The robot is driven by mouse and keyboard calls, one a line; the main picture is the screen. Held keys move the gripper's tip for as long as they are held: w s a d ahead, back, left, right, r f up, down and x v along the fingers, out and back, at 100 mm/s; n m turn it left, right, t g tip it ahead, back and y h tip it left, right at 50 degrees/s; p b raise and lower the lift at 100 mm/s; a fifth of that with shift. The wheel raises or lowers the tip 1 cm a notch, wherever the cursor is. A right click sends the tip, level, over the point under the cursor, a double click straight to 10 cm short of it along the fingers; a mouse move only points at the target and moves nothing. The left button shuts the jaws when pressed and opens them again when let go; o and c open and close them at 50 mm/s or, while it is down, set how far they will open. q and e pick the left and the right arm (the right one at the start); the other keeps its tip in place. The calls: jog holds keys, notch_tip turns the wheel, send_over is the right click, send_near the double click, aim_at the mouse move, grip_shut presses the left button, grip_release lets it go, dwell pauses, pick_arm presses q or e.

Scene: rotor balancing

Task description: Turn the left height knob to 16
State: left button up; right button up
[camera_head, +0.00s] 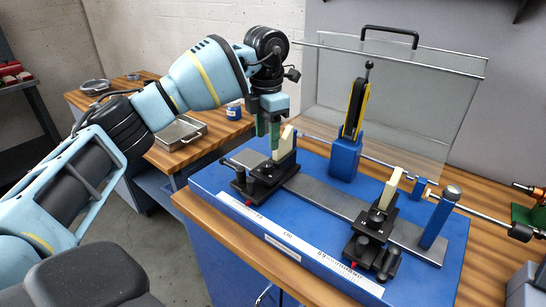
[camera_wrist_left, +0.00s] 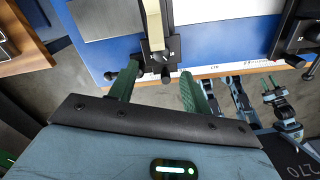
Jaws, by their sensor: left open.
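The left support stand (camera_head: 262,178) is a black block with a cream upright piece (camera_head: 286,141) on top, at the left end of a grey rail on the blue base. My left gripper (camera_head: 271,148) hangs over this stand, fingers pointing down, open and empty. In the left wrist view its green fingers (camera_wrist_left: 158,78) are spread on either side of the stand's black front part (camera_wrist_left: 158,62). A small dark knob-like end shows there, with a gap to each finger. I cannot tell which part is the height knob, and no knob number is readable.
The right support stand (camera_head: 372,235) and a blue post (camera_head: 440,218) stand to the right. A blue upright with a yellow-edged arm (camera_head: 355,110) and a clear shield (camera_head: 415,105) stand behind. A thin shaft crosses the back. A scale strip (camera_head: 300,243) runs along the front.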

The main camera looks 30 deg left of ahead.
aim_at(267, 164)
pick_arm(q)
jog(key=shift+s, duration=0.3)
notch_tip(267, 164, down, 7)
jog(key=shift+r, duration=0.2)
jog(key=shift+w+f, duration=0.1)
jog(key=shift+f, duration=0.35)
pick_arm(e)
jog(key=shift+s, duration=0.3)
pick_arm(q)
jog(key=c, duration=1)
jog(key=n+p, duration=0.1)
jog(key=n, duration=0.1)
jog(key=n+p, duration=0.1)
jog(key=p, duration=0.1)
jog(key=shift+r+n+p, duration=0.3)
jog(key=shift+n, duration=0.1)
jog(key=shift+f+n+p, duration=0.2)
jog(key=shift+n+p, duration=0.1)
jog(key=shift+n, duration=0.3)
jog(key=shift+f, duration=0.15)
pick_arm(e)
jog(key=shift+t, duration=0.5)
jog(key=w+r, duration=0.1)
jog(key=r, duration=0.2)
jog(key=w+r, duration=0.1)
jog(key=shift+w+d+r, duration=0.25)
jog(key=shift+w+r, duration=0.1)
jog(key=shift+r, duration=0.05)
